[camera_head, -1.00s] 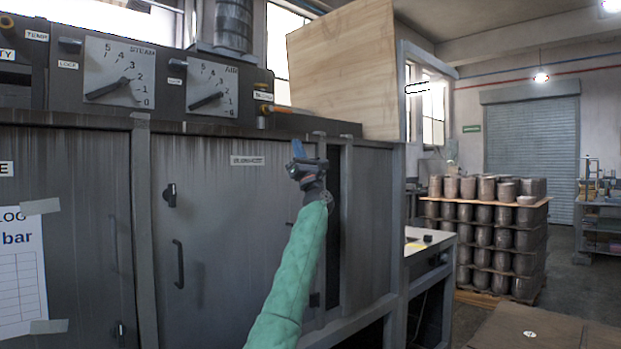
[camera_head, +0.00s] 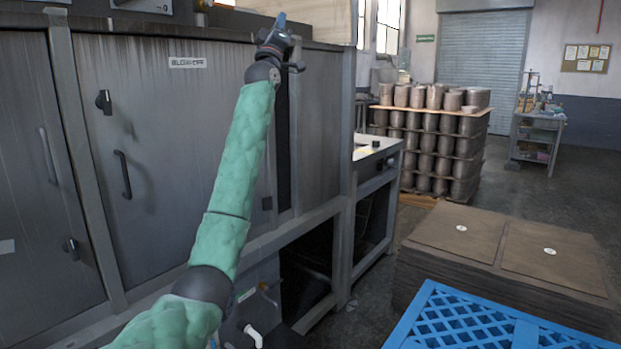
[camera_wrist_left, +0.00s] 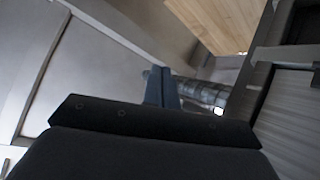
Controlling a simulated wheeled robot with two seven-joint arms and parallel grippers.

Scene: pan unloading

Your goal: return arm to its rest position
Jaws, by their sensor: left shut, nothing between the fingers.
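My left arm, in a green quilted sleeve, reaches up from the bottom left in the head view. Its left gripper (camera_head: 279,22) is raised in front of the upper part of the grey metal cabinet (camera_head: 160,120). The gripper is shut and holds nothing. In the left wrist view its dark blue fingers (camera_wrist_left: 161,88) are together and point upward. My right gripper is in neither view.
Cabinet doors with handles stand close behind the arm. A blue lattice pallet (camera_head: 420,310) lies at bottom right, near a stack of brown sheets (camera_head: 480,235). Shelved grey pots (camera_head: 430,140) stand farther back. Open floor lies right of them.

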